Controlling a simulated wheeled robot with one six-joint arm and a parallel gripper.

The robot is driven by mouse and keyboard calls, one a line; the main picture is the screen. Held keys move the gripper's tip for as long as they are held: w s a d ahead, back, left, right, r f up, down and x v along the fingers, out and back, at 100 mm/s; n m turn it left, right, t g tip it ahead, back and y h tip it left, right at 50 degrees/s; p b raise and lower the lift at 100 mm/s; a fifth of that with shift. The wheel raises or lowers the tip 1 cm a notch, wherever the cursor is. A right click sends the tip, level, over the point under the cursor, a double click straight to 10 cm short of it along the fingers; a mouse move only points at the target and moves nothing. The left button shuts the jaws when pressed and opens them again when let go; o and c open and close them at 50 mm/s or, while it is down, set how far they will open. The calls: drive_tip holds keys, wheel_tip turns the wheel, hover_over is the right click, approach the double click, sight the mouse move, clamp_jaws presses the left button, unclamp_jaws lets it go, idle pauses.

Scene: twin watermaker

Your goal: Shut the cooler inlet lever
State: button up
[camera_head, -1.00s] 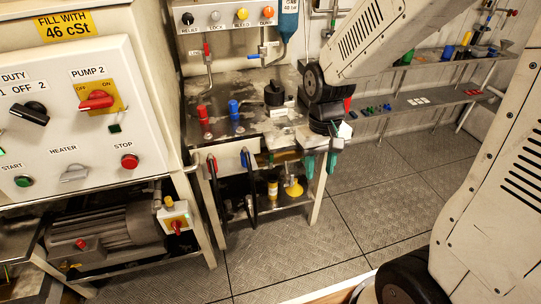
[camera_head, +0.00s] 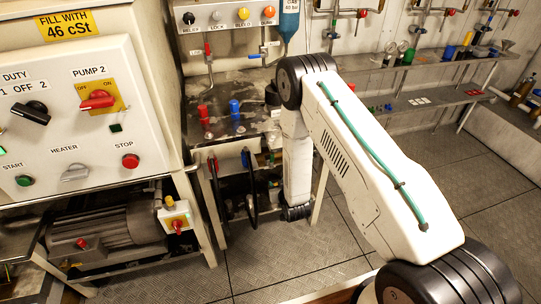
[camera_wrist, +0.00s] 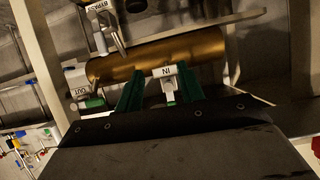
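The cooler (camera_wrist: 170,55) is a brass-coloured cylinder in the wrist view. A white IN label (camera_wrist: 162,72) is at its near side, with a pale metal inlet lever (camera_wrist: 169,91) just below the label. My gripper (camera_wrist: 160,92) has two green fingers set apart, one on each side of the inlet lever. I cannot tell whether either finger touches it. An OUT label (camera_wrist: 82,92) and a green piece beside it are at the left, and a BYPASS label (camera_wrist: 95,11) is above. In the head view my gripper is hidden low by the bench.
The steel bench (camera_head: 245,120) has red and blue fittings on top and dark hoses in front. A motor (camera_head: 105,230) stands at the left under the control panel (camera_head: 80,120). Shelves (camera_head: 425,100) line the back wall. The floor to the right is clear.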

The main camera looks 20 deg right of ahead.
sight(272, 159)
drive_tip(key=r+t, duration=0.1)
drive_tip(key=r, duration=0.1)
drive_tip(key=w+r+t, duration=0.1)
drive_tip(key=r+t, duration=0.1)
drive_tip(key=w+r+t, duration=0.1)
drive_tip(key=r+t, duration=0.1)
drive_tip(key=r, duration=0.1)
drive_tip(key=shift+w, duration=0.2)
drive_tip(key=shift+w+r, duration=0.2)
drive_tip(key=shift+w, duration=0.15)
drive_tip(key=w, duration=0.7)
clamp_jaws()
